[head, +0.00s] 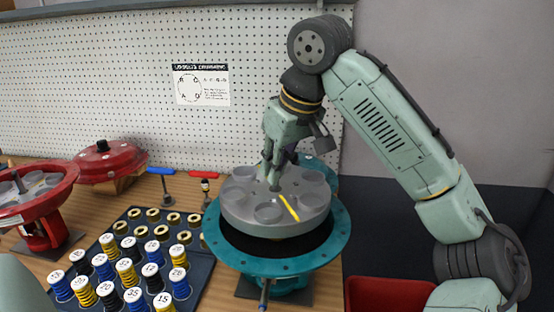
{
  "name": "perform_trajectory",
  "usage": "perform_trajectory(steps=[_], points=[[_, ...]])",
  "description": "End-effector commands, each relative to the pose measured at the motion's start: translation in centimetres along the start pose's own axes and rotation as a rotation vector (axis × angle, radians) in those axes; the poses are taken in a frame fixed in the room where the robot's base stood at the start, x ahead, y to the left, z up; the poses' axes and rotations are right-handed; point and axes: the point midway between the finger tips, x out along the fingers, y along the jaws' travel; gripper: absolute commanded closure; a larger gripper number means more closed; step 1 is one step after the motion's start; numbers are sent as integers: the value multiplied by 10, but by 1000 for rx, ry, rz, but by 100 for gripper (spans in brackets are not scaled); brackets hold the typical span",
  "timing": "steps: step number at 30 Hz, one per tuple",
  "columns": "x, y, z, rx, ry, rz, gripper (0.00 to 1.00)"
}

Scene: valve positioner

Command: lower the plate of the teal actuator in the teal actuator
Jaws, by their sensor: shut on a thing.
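The teal actuator (338,240) stands on the bench in the middle of the head view, its wide flanged bowl open upward. The plate (235,217) is a grey disc with several round cups and a yellow stripe on top. It is over the dark inside of the bowl, within the ring of the teal flange. Black shows below its front edge, and whether its underside touches anything is hidden. My gripper (273,178) points down from above and is shut on the short post at the plate's centre.
A black tray (205,267) of numbered blue, yellow and black springs and brass rings is left of the actuator. A red actuator (62,186) and red cover (107,163) stand farther left. Two handled tools (168,188) are behind. A red bin (375,296) is front right.

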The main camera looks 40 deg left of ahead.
Motion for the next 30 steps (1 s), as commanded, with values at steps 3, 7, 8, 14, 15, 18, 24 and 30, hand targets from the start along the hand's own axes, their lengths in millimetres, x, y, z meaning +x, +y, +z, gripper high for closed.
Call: perform_trajectory(steps=[3, 7, 8, 14, 15, 18, 24, 30], points=[[9, 0, 4, 1, 2, 1, 100], [18, 0, 7, 0, 3, 0, 100], [20, 0, 8, 0, 3, 0, 100], [32, 0, 13, 1, 2, 2, 100], [34, 0, 14, 1, 2, 2, 100], [40, 0, 16, 1, 2, 2, 100], [51, 0, 21, 1, 3, 1, 100], [48, 0, 21, -1, 1, 2, 100]])
